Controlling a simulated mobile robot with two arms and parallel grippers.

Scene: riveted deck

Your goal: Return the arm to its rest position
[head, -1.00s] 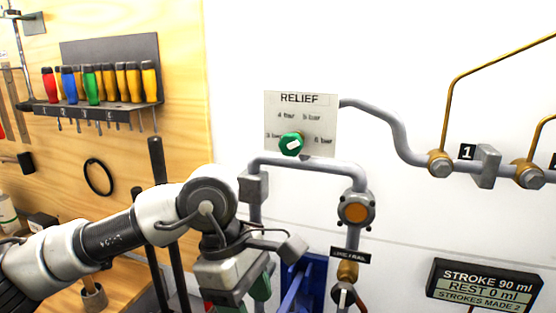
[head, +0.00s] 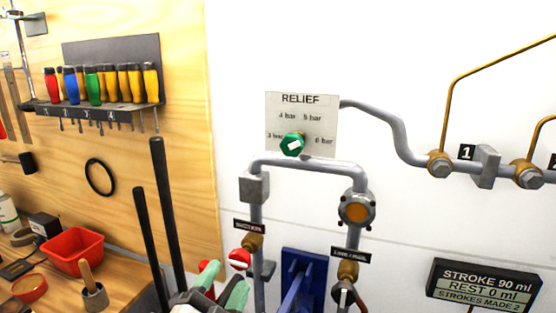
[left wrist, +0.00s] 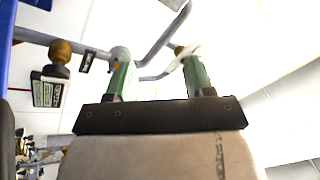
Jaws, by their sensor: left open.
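My left gripper (head: 222,284) is low in the head view, at the bottom edge left of the blue bracket. Its two green fingers point upward and stand apart. In the left wrist view the gripper (left wrist: 160,78) is open, with nothing held between its fingers. The rest of my left arm is out of the head view. My right gripper is not in view.
The suction valve's red-and-white handle (head: 240,259) is close beside my left gripper. Grey pipes (head: 306,163), the green relief knob (head: 292,144) and the blue bracket (head: 303,283) are on the right. Two black bars (head: 166,215) and a red bin (head: 74,251) are left.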

